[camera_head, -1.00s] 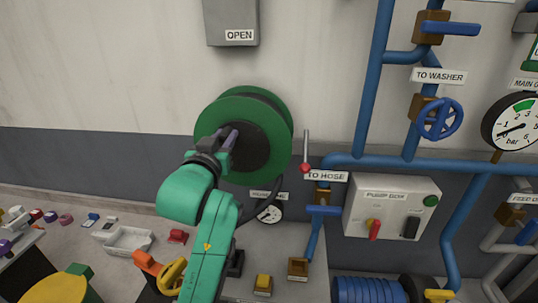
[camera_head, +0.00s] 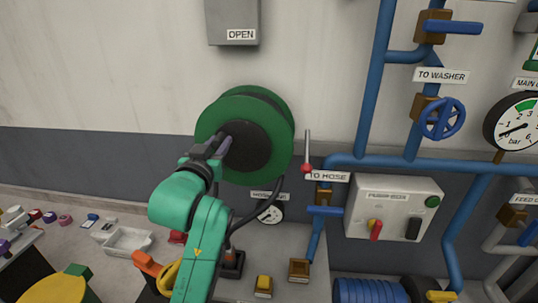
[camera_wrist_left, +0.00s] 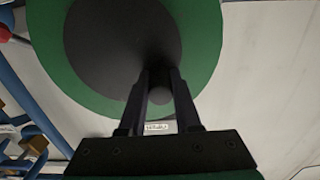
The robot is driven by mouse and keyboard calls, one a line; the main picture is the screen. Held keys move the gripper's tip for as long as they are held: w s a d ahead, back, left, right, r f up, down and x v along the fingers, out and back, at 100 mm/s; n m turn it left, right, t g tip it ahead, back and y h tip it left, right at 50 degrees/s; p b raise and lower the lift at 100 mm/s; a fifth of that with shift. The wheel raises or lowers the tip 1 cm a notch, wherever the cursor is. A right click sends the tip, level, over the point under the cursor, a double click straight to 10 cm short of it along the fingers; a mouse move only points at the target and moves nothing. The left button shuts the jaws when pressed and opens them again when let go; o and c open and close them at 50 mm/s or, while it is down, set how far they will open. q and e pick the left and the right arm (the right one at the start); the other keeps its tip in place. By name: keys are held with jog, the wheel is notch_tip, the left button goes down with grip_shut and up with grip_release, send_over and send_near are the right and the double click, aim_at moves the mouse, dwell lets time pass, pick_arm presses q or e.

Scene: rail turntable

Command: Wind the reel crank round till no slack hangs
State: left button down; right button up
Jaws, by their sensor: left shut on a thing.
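The green reel (camera_head: 275,115) with its dark hub (camera_head: 255,150) is mounted on the wall, and it fills the top of the left wrist view (camera_wrist_left: 210,45). My left gripper (camera_head: 222,146) is at the left part of the hub. In the left wrist view its fingers (camera_wrist_left: 160,95) are shut around a dark round crank knob (camera_wrist_left: 160,88). The rest of the crank is hard to tell from the dark hub. A dark hose (camera_head: 258,210) hangs in a curve below the reel. My right gripper is not in view.
A red-knobbed lever (camera_head: 307,150) stands just right of the reel. Blue pipes (camera_head: 371,85) and a pump box (camera_head: 393,208) are further right. A gauge (camera_head: 270,212) is below the reel. A white tray (camera_head: 128,241) and small parts lie on the bench at left.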

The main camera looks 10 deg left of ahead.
pick_arm(q)
jog(key=shift+a+f+b, duration=0.35)
jog(key=shift+a+f, duration=0.05)
jog(key=shift+f, duration=0.35)
jog(key=shift+a+f+b, duration=0.1)
jog(key=shift+f+b, duration=0.3)
jog(key=shift+f, duration=0.3)
jog(key=shift+f+b, duration=0.45)
jog(key=shift+f, duration=0.25)
